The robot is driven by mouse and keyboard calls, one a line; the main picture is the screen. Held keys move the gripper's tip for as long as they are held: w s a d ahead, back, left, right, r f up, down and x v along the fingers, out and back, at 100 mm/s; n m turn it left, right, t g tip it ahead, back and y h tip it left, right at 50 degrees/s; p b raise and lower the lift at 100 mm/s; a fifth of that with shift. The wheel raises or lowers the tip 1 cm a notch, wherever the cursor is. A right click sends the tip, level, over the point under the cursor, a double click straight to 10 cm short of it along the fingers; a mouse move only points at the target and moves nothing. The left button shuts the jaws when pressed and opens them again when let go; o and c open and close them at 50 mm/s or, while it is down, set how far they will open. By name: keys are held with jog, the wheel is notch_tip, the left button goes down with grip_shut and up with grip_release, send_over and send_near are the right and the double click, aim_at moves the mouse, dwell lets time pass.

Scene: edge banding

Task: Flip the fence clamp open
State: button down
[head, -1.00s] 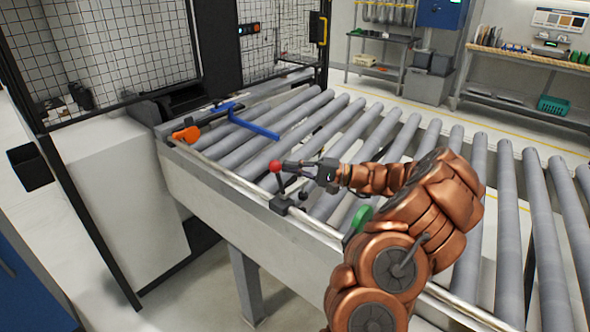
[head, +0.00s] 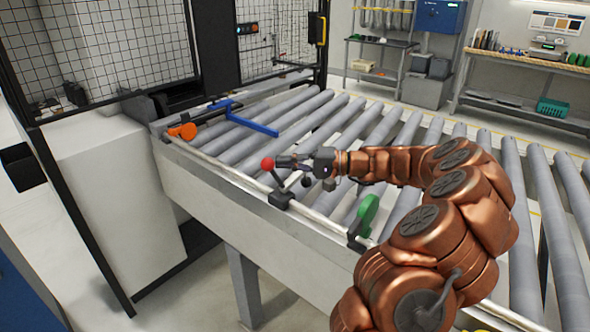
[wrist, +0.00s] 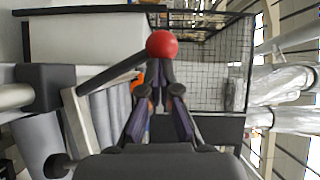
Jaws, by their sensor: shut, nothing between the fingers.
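The fence clamp (head: 281,199) is a dark block on the front rail of the roller conveyor, with a short lever that ends in a red ball knob (head: 267,163). The lever leans up and to the left. My gripper (head: 279,160) is shut and empty, with its fingertips at the right of the knob. In the wrist view the red knob (wrist: 162,44) sits right at the tips of my closed fingers (wrist: 158,85), overlapping them. I cannot tell whether they touch. The clamp's dark base (wrist: 45,88) shows at the left there.
A blue fence bar (head: 250,124) and an orange knob (head: 182,131) lie at the conveyor's far left end. The grey rollers (head: 290,135) behind are bare.

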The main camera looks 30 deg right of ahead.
jog(key=b, duration=0.1)
jog(key=a+n+b, duration=0.1)
jog(key=f+b, duration=0.1)
jog(key=shift+s+a+g+h, duration=0.25)
jog(key=shift+a+g+h, duration=0.05)
jog(key=shift+a, duration=0.1)
jog(key=s+a+f+n+h+b, duration=0.1)
jog(key=a+f+n+h+b, duration=0.4)
jog(key=b, duration=1.2)
jog(key=shift+s+a+f+n+h, duration=0.4)
jog(key=shift+a+n+h, duration=0.1)
jog(key=shift+n, duration=0.3)
jog(key=shift+g, duration=0.3)
jog(key=shift+d+r, duration=0.1)
jog(key=w+d+r+p+v, duration=0.1)
jog(key=v, duration=1.2)
jog(key=shift+w+r, duration=0.3)
jog(key=shift+w, duration=0.15)
